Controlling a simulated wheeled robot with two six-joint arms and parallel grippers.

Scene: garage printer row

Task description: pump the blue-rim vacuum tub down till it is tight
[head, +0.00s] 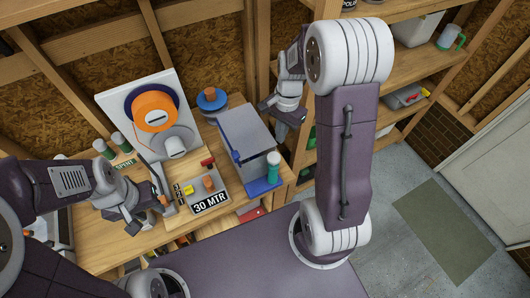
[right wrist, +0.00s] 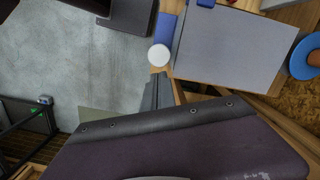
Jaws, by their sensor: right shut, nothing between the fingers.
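A round blue-rimmed tub (head: 212,101) with an orange top stands at the back of the bench, left of the grey box; I take it for the vacuum tub. Its blue rim also shows at the right edge of the right wrist view (right wrist: 300,60). My right gripper (head: 282,118) is shut and empty, in the air to the right of the tub, beyond the grey box. Its fingers show in the right wrist view (right wrist: 156,90) with nothing between them. My left gripper (head: 163,202) is low over the front left of the bench; its finger gap is unclear.
A grey box (head: 242,132) with blue trim stands right of the tub, a teal bottle (head: 273,165) at its front. A white panel (head: 183,112) carries a blue and orange spool (head: 154,110). A "30 MTR" tray (head: 215,187) lies in front. Shelves (head: 392,75) stand at right.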

